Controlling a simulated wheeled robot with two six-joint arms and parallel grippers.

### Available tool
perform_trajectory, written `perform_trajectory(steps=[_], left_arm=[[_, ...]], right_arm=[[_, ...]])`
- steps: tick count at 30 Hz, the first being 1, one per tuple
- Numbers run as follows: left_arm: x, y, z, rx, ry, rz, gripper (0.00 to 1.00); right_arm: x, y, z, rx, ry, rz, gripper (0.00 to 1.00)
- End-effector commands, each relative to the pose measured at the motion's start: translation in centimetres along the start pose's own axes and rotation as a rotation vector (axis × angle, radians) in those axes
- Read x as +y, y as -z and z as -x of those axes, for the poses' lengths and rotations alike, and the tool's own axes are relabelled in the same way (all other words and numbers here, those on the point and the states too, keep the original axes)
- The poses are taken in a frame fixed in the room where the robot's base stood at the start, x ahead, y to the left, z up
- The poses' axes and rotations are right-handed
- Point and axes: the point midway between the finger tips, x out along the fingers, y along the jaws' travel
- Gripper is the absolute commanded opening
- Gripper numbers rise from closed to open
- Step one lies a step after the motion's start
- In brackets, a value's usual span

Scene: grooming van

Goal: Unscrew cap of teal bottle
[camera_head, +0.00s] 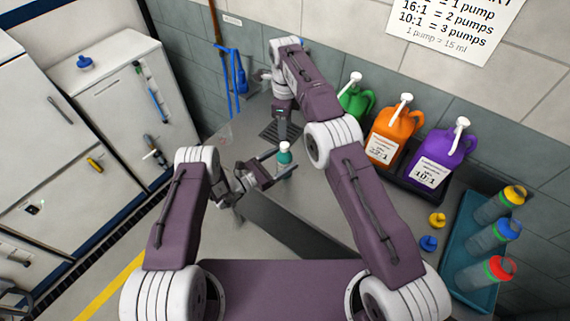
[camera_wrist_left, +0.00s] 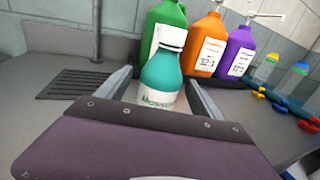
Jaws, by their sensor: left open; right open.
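The teal bottle (camera_head: 284,158) stands upright on the grey counter, with its white cap (camera_head: 284,146) on top. In the left wrist view the teal bottle (camera_wrist_left: 160,72) has a pale label, and its white cap (camera_wrist_left: 172,37) is on it. My left gripper (camera_head: 277,166) is open, low at the bottle, with one finger on each side of it; I cannot tell whether they touch it. My right gripper (camera_head: 283,128) is open and points down, behind and above the bottle; its fingertips are hard to make out.
Green (camera_head: 356,101), orange (camera_head: 393,130) and purple (camera_head: 443,155) pump jugs stand along the wall. A teal tray (camera_head: 459,243) with several capped bottles is at right. Loose yellow (camera_head: 437,220) and blue (camera_head: 428,243) caps lie beside it. A drain grate (camera_wrist_left: 72,84) lies left of the bottle.

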Motion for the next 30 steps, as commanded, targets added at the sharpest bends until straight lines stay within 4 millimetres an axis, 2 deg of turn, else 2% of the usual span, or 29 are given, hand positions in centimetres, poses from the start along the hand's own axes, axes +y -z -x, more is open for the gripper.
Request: perform_trajectory(steps=[4,11,12,13,20,25,30], left_arm=[[-0.01,-0.03,-1.20,0.000,0.000,0.000,0.76],[0.04,-0.03,-1.36,0.000,-0.001,0.001,0.76],[0.03,-0.03,-1.35,0.000,-0.001,0.001,0.73],[0.03,-0.03,-1.35,0.000,-0.001,0.001,0.65],[0.03,-0.03,-1.34,0.000,-0.001,0.001,0.01],[0.02,-0.05,-1.34,-0.001,-0.001,0.000,0.00],[0.03,-0.06,-1.34,-0.001,-0.001,0.000,0.00]], right_arm=[[0.00,-0.01,0.02,0.000,0.000,0.000,0.45],[0.00,0.00,0.02,0.000,0.000,0.000,0.45],[0.00,0.00,0.02,0.000,0.000,0.000,0.45],[-0.01,0.00,0.02,0.000,0.000,0.000,0.45],[0.00,0.00,0.03,0.000,0.000,0.000,0.45],[0.00,-0.01,0.03,0.000,0.000,-0.024,0.45],[0.06,-0.10,0.03,0.000,0.001,-0.274,0.45]])
